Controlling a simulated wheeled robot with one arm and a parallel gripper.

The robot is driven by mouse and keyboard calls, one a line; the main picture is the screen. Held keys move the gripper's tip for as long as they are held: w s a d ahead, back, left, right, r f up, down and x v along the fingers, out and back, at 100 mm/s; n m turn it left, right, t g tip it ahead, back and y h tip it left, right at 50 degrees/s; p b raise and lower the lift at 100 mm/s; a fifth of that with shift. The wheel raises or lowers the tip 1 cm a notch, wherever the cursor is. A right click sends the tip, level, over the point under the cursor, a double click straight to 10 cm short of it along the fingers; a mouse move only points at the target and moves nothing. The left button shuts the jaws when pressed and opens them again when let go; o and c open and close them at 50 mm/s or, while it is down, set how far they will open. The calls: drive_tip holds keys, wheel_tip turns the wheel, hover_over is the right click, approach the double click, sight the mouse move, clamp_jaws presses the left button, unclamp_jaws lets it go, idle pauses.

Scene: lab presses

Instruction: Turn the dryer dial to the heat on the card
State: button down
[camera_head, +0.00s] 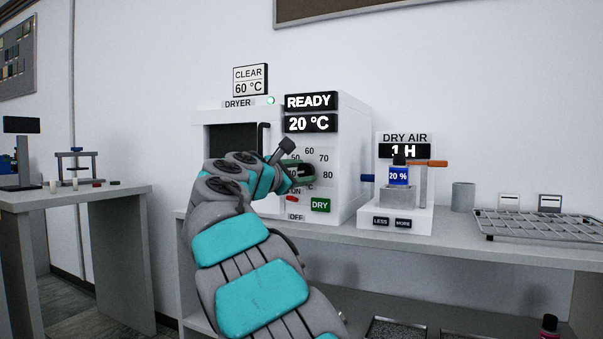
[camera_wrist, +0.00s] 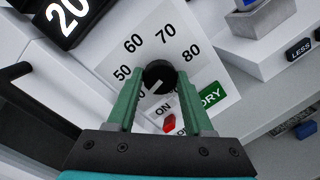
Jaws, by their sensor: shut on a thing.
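The white dryer (camera_head: 346,165) stands on the bench, and the card (camera_head: 250,80) on top reads CLEAR 60 °C. Its displays read READY and 20 °C. The black round dial (camera_wrist: 160,72) is in the middle of its scale in the wrist view, with 50, 60, 70 and 80 readable around it. A lower-left number is partly covered. A pale mark on the dial points down-left, toward that number. My gripper (camera_wrist: 158,84) is shut on the dial, one green finger on each side. In the head view my gripper (camera_head: 296,174) covers much of the dial.
A red ON/OFF switch (camera_wrist: 170,123) and the green DRY button (camera_wrist: 210,95) sit close below the dial. The dryer's dark door handle (camera_head: 264,138) is left of it. The DRY AIR unit (camera_head: 422,215) stands to the right, then a grey cup (camera_head: 463,196) and a tray (camera_head: 540,226).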

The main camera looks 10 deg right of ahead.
drive_tip(key=shift+r+m+p, duration=0.1)
drive_tip(key=shift+m+p, duration=0.2)
drive_tip(key=shift+p, duration=0.2)
drive_tip(key=shift+d+p, duration=0.1)
drive_tip(key=shift+p, duration=0.2)
drive_tip(key=m+p, duration=0.1)
drive_tip(key=m, duration=0.1)
drive_tip(key=shift+m, duration=1.2)
drive_tip(key=m, duration=0.1)
drive_tip(key=m+b, duration=0.1)
drive_tip(key=m, duration=0.1)
drive_tip(key=shift+f+g+y, duration=0.3)
drive_tip(key=shift+y, duration=0.1)
drive_tip(key=m+b, duration=0.3)
drive_tip(key=m, duration=0.2)
drive_tip(key=shift+s+y, duration=0.1)
drive_tip(key=shift+y, duration=0.3)
drive_tip(key=m+b, duration=0.1)
drive_tip(key=m, duration=0.1)
drive_tip(key=shift+m+b, duration=0.3)
drive_tip(key=shift+b, duration=0.05)
drive_tip(key=shift+r+m+t+y+b, duration=0.1)
drive_tip(key=shift+m+t+y+b, duration=0.45)
drive_tip(key=shift+m, duration=0.75)
